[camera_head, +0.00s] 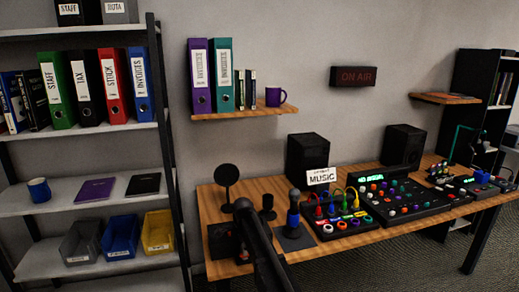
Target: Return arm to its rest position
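A dark link of what looks like my arm (264,252) rises from the bottom edge, left of centre, to a rounded end in front of the wooden desk (345,242). I cannot make out my gripper or its fingers in this view. A small mixer (345,226) with colourful knobs stands on the desk to the right of the arm. The arm hides part of the desk's left end.
A blue and black upright device (293,218) stands beside the arm. A larger mixer (400,203), two black speakers (307,158) and a "MUSIC" sign (321,176) are on the desk. A metal shelf (85,205) with bins and binders is at the left. A wall shelf (225,114) hangs above.

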